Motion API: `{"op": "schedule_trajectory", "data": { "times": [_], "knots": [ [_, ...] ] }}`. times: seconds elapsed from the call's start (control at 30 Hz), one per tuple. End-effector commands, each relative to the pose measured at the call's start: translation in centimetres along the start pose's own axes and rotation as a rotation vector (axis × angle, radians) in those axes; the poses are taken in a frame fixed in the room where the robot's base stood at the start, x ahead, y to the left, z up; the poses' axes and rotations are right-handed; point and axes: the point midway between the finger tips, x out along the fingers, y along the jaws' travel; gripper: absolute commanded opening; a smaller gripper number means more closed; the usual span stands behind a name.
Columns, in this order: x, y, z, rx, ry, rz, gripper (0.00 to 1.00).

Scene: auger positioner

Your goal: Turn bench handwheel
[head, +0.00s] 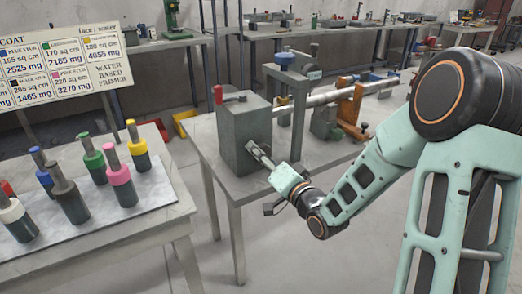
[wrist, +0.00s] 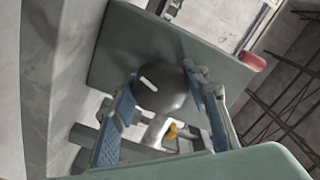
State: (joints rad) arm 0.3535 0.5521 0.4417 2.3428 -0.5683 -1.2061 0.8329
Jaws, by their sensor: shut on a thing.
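A dark round knob with a white mark, which appears to be the bench handwheel (wrist: 160,92), sits on the face of the grey box in the wrist view. My gripper (wrist: 162,84) has its blue-padded fingers on either side of the handwheel and is shut on it. In the head view my gripper (head: 258,152) reaches from the right to the grey box (head: 240,138) on the bench. There the handwheel is hidden or too small to make out.
A lever with a red grip (head: 218,94) stands on the box. A grey upright frame (head: 299,108) and a long rod (head: 325,96) stand behind it on the bench (head: 226,182). A table with several coloured bottles (head: 122,186) is at left. Floor is clear in front.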

Motion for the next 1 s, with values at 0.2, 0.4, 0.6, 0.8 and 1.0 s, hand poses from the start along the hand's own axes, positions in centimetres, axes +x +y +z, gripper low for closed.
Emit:
{"op": "schedule_trajectory", "data": {
  "times": [0.2, 0.4, 0.6, 0.8, 1.0],
  "knots": [
    [0.06, -0.17, -0.18, 0.109, 0.002, -0.001, 0.18],
    [0.06, -0.10, -0.14, 0.162, 0.002, -0.001, 0.18],
    [0.06, -0.09, -0.10, 0.177, 0.002, -0.002, 0.18],
    [0.07, -0.09, -0.10, 0.177, 0.002, -0.002, 0.18],
    [0.06, -0.09, -0.09, 0.176, 0.002, -0.002, 0.52]
  ]
}}
